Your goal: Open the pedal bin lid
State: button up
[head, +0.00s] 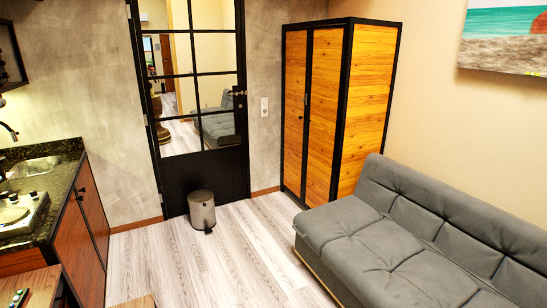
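The pedal bin (202,211) is a small grey metal cylinder with a darker top and a dark base. It stands upright on the wood floor in front of the lower black panel of the door, at a distance from me. Its lid looks closed. A small dark part shows at its foot, too small to make out as the pedal. My gripper is not in view.
The floor (190,262) is clear up to the bin. A kitchen counter (72,175) with sink and hob stands left. A grey sofa (395,240) and a wooden wardrobe (345,115) stand right. A black-framed glass door (195,90) is behind the bin.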

aim_at(199, 197)
jog(key=i+u, duration=0.25)
jog(key=i, duration=0.3)
jog(key=i+u, duration=0.2)
jog(key=i, duration=0.35)
jog(key=i+l+u, duration=0.1)
jog(key=i+u, duration=0.15)
jog(key=i, duration=0.3)
jog(key=i+l+u, duration=0.2)
jog(key=i, duration=0.35)
jog(key=i+j, duration=0.1)
jog(key=i, duration=0.6)
jog(key=i+z, duration=0.1)
jog(key=i, duration=0.6)
jog(key=i+j, duration=0.2)
jog(key=i, duration=0.5)
jog(key=i+j+z, duration=0.15)
jog(key=i, duration=0.15)
jog(key=i+j+z, duration=0.15)
jog(key=i, duration=0.15)
